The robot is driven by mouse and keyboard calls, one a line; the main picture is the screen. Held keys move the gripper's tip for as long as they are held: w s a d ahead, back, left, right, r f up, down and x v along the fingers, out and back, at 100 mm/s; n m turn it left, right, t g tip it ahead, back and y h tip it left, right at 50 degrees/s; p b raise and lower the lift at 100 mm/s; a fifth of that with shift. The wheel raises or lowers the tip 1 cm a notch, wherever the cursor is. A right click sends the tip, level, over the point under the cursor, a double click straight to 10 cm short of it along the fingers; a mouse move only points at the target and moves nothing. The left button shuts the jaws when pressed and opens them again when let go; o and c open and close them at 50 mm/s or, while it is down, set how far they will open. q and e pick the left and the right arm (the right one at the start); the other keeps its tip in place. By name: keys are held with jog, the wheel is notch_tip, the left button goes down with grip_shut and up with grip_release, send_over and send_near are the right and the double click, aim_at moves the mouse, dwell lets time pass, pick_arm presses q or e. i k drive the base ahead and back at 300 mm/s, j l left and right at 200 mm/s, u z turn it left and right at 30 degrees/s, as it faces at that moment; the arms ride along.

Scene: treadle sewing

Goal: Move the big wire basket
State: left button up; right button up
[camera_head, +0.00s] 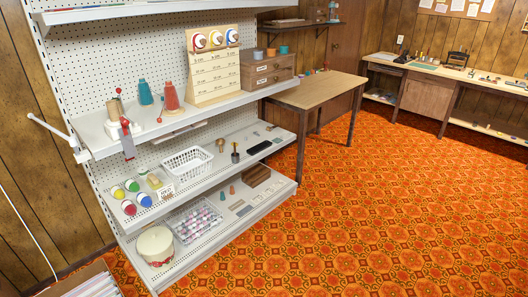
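Two baskets show on the white shelf unit at the left. A white lattice basket (187,161) stands on the middle shelf and looks empty. A light basket (196,221) on the bottom shelf holds several pinkish items. I cannot tell for sure which one is the big wire basket. Neither of my grippers is in view.
Several coloured jars (131,186) stand left of the white basket. A round cream container (155,245) is left of the bottom basket. A wooden table (320,90) stands right of the shelves. The orange patterned floor (380,200) is clear.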

aim_at(183, 226)
jog(key=i+l, duration=0.1)
jog(key=i, duration=0.45)
jog(key=i+l, duration=0.1)
jog(key=i, duration=0.45)
jog(key=i+u, duration=0.2)
jog(key=u, duration=0.2)
jog(key=i+l+u, duration=0.2)
jog(key=u, duration=0.15)
jog(key=i+l+u, duration=0.15)
jog(key=u, duration=0.25)
jog(key=i+l+u, duration=0.2)
jog(key=u, duration=0.2)
jog(key=i+l+u, duration=0.3)
jog(key=l+u, duration=0.35)
jog(key=i+j, duration=0.05)
jog(key=j, duration=0.05)
